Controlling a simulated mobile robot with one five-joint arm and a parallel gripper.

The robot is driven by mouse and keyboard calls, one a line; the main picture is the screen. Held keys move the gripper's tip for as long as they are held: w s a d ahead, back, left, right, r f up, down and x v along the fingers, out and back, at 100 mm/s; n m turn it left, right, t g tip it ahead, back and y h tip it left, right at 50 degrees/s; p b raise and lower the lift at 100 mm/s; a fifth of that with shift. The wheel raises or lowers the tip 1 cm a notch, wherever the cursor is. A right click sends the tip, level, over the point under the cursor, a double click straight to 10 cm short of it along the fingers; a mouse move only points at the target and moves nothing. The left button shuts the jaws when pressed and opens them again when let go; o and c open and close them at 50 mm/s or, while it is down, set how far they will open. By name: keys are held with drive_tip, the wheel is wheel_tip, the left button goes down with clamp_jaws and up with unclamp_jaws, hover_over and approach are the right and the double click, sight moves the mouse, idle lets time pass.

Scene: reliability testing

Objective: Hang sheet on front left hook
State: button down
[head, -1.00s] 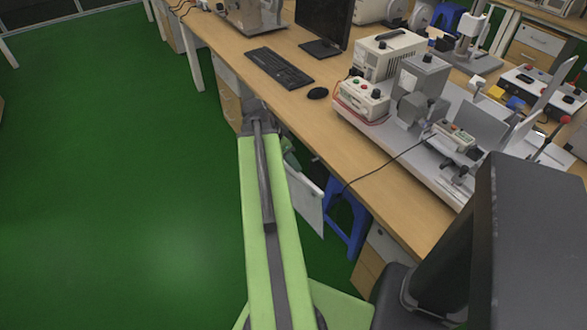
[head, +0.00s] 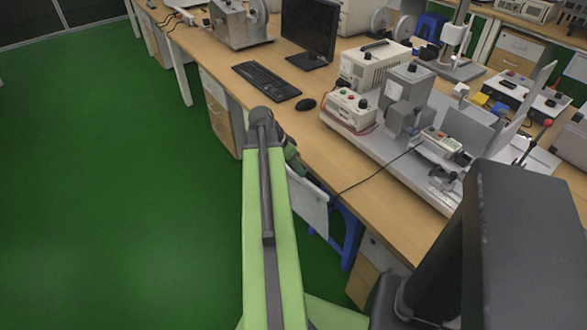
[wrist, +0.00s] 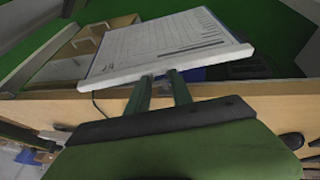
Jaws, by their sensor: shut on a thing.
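The sheet (wrist: 165,44) is a white board-like panel with printed lines and a table on its face. In the wrist view my gripper (wrist: 163,82) is shut on its near edge. In the head view the sheet (head: 309,208) hangs at a tilt beside the front edge of the long wooden desk (head: 335,165), below the top. My gripper (head: 298,170) is partly hidden there behind my arm. I cannot make out the front left hook in either view.
A blue stool (head: 347,235) stands under the desk, behind the sheet. A keyboard (head: 266,81), mouse (head: 305,104), monitor (head: 309,32) and test machine (head: 407,105) stand on the desk. Drawers (head: 218,115) are beneath it. The green floor at left is clear.

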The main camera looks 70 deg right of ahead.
drive_tip(key=shift+s+d+f, duration=0.1)
drive_tip(key=shift+s+d, duration=0.25)
drive_tip(key=shift+d, duration=0.2)
drive_tip(key=shift+s+d+f+b, duration=0.4)
drive_tip(key=shift+d+b, duration=0.1)
drive_tip(key=shift+d, duration=0.05)
